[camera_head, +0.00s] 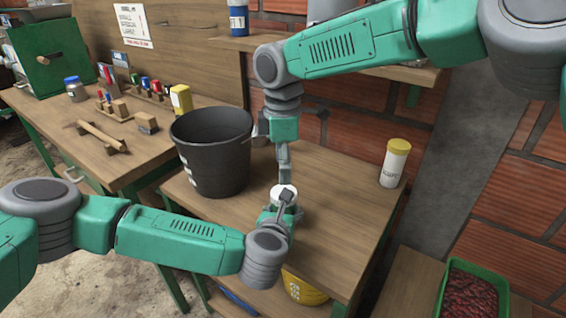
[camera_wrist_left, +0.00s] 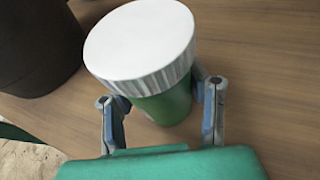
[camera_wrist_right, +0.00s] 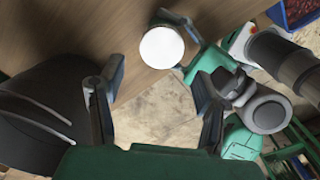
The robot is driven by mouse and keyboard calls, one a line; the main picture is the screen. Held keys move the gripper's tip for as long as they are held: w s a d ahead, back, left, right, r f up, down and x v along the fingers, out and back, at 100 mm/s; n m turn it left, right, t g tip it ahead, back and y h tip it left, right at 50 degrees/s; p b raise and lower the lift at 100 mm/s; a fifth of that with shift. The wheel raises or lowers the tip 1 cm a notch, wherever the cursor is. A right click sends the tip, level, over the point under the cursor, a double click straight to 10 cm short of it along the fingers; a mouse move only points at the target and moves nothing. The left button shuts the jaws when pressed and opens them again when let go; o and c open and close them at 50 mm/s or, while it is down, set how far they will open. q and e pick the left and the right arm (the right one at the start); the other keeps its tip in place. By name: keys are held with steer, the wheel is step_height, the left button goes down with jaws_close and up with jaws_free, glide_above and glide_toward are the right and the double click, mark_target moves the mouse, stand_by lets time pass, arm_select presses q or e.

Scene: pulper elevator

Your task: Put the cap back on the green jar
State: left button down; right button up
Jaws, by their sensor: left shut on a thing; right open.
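The green jar (camera_wrist_left: 163,106) stands on the wooden table with the white ribbed cap (camera_wrist_left: 140,38) over its mouth. I cannot tell whether the cap is fully tight. The cap also shows in the head view (camera_head: 283,194) and in the right wrist view (camera_wrist_right: 162,47). My left gripper (camera_wrist_left: 163,112) is shut on the jar's green body, below the cap. My right gripper (camera_head: 284,172) points down, just above and behind the cap in the head view. In the right wrist view its fingers (camera_wrist_right: 158,88) are spread and empty, with the cap beyond them.
A black bucket (camera_head: 212,160) stands close to the left of my right gripper. A white canister with a yellow lid (camera_head: 395,163) stands at the table's right. Bare tabletop (camera_head: 335,185) lies between canister and jar. A yellow container (camera_head: 304,288) is below.

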steer(key=shift+r+n, duration=0.3)
steer(key=shift+n, duration=0.4)
steer(key=shift+f, duration=0.15)
steer(key=shift+s+f, duration=0.1)
steer(key=shift+f, duration=3.8)
steer(key=c, duration=1)
steer(key=m, duration=0.6)
steer(key=shift+c, duration=0.2)
steer(key=m, duration=0.5)
steer(key=shift+m, duration=0.3)
steer(key=o, duration=1.3)
